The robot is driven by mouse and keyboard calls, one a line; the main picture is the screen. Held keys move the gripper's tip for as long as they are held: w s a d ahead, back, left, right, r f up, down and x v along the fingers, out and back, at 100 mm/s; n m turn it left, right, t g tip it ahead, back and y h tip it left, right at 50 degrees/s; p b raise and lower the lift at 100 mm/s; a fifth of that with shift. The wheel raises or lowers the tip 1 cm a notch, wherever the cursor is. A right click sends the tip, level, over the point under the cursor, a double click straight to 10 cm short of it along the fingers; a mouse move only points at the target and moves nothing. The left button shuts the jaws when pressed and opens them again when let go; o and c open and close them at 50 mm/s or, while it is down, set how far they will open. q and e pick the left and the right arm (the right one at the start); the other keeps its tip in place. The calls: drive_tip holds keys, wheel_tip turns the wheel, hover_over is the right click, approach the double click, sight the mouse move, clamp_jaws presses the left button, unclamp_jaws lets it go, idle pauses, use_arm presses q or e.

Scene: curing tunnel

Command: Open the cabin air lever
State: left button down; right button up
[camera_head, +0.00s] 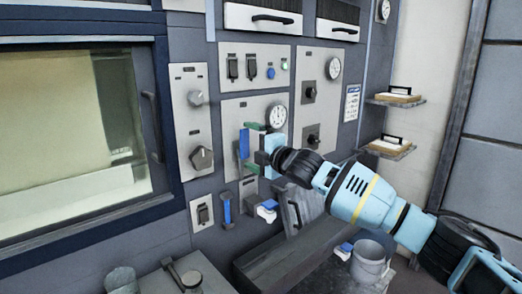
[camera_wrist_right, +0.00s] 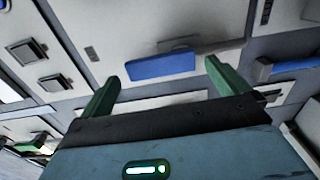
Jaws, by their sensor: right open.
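A blue lever (camera_head: 244,143) is on the light grey panel (camera_head: 232,111) below a round gauge. I cannot read its label, so I cannot confirm that it is the cabin air lever. My right gripper (camera_head: 251,147) is in front of this panel, open, with green fingertips. In the right wrist view, the blue lever (camera_wrist_right: 160,66) lies across the space ahead of my open right gripper (camera_wrist_right: 161,85), roughly centred between the fingertips. I see no finger closed on it. My gripper and wrist partly hide the panel. My left gripper is not in view.
A second blue handle (camera_head: 227,208) is lower on the wall. Knobs (camera_head: 202,158) and a window (camera_head: 75,130) are to the left. Shelves (camera_head: 388,149) are at right. A bucket (camera_head: 370,262) and a glass jar (camera_head: 121,280) stand below.

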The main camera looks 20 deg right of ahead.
drive_tip(key=v, duration=0.4)
idle(0.6)
